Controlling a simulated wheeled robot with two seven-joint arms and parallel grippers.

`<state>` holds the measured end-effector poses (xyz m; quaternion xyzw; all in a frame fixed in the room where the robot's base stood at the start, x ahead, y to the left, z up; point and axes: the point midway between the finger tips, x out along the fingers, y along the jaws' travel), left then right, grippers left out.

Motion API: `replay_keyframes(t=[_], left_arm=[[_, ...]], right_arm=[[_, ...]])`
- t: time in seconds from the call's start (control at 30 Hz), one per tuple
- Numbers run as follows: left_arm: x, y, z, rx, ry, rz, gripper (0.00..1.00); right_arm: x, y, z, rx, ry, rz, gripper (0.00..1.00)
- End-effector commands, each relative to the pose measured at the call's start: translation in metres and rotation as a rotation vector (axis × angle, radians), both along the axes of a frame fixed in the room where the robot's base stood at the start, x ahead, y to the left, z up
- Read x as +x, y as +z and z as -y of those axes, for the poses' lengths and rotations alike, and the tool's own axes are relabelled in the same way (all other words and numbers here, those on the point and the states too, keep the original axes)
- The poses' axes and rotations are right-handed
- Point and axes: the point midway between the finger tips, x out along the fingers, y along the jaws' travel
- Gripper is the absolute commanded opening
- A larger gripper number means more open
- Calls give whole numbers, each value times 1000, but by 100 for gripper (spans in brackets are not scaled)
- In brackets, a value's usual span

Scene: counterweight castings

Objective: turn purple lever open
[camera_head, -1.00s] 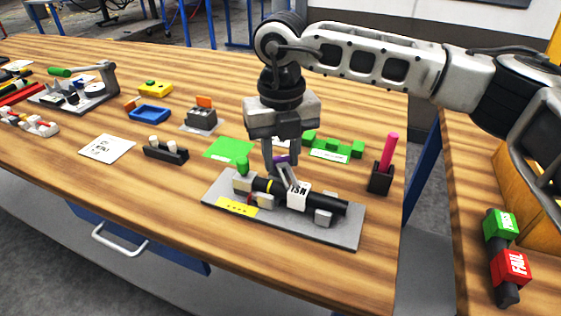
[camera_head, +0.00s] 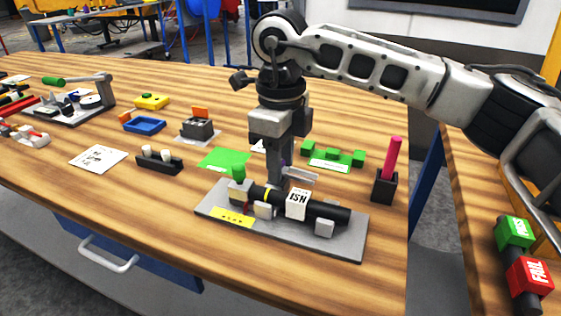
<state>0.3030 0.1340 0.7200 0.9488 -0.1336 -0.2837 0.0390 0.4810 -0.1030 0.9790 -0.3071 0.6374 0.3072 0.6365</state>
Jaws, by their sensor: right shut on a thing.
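A grey plate (camera_head: 345,246) on the wooden table carries a black cylinder (camera_head: 325,211) with a white label, a green-topped knob (camera_head: 238,172) at its left end and a yellow strip (camera_head: 231,217). My right gripper (camera_head: 280,182) points straight down just behind the cylinder, its jaws seen nearly edge-on. It is shut on the purple lever (camera_head: 286,168), of which only a sliver of purple shows; the fingers hide the rest. A light grey bar (camera_head: 301,175) sticks out to the right of the fingers. My left gripper is not in view.
A black holder (camera_head: 383,188) with a pink stick stands right of the plate, near the table's edge. Green blocks (camera_head: 334,157) and a green sheet (camera_head: 222,158) lie behind. A black rack (camera_head: 160,164) with white pegs is to the left. Bare wood lies in front.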

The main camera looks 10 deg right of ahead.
Motion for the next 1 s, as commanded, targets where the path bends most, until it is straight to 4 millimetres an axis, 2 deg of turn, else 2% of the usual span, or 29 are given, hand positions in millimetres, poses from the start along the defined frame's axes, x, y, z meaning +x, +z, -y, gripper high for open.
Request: replay_keyframes(t=[0.3, 0.7, 0.73, 0.8, 1.0], left_arm=[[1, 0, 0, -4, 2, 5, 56], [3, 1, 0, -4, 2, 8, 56], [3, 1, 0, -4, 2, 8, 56], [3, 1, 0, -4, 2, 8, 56], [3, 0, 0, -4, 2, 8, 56]], right_arm=[[1, 2, 0, 3, 74, 5, 8], [1, 3, 0, 3, 79, 6, 8], [1, 3, 0, 3, 79, 6, 34], [1, 2, 0, 3, 79, 5, 53], [1, 1, 0, 2, 79, 3, 53]])
